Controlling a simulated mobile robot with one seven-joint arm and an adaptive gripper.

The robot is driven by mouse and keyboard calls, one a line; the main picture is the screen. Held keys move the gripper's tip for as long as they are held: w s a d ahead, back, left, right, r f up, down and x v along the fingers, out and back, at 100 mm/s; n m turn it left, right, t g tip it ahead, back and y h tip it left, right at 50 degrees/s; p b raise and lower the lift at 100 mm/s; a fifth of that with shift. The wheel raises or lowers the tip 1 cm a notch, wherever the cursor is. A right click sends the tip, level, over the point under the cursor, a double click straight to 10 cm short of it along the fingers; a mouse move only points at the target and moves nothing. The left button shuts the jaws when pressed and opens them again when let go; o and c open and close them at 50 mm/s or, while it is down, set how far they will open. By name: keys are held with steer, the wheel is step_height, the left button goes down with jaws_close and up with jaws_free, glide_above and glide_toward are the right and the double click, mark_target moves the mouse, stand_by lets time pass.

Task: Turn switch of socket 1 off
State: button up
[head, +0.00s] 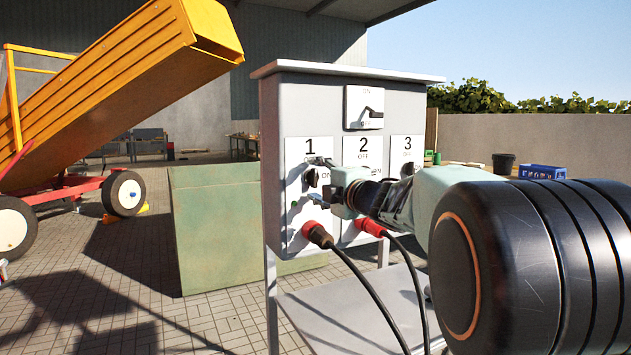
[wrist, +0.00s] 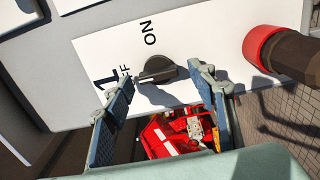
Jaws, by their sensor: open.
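The socket 1 panel (head: 296,210) is a white plate marked 1 on the grey cabinet; it also shows in the wrist view (wrist: 105,48). Its black rotary switch (wrist: 157,69) lies between the fingertips of my gripper (wrist: 156,79). The switch handle lies across the picture, its left end near the partly hidden OFF lettering; ON is above it. In the head view my gripper (head: 318,182) is at the switch from the right and covers part of the plate. The fingers are apart, one on each side of the switch. Contact cannot be told.
A red plug (head: 318,235) with a black cable sits below the switch; a second red plug (head: 371,228) is at socket 2. Panel 3 (head: 407,150) is partly behind my arm. A main switch (head: 364,108) is above. A green block (head: 215,230) stands left of the cabinet.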

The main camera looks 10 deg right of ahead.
steer(key=v, duration=1.1)
steer(key=shift+s, duration=0.2)
steer(key=shift+d, duration=0.1)
steer(key=shift+r, duration=0.1)
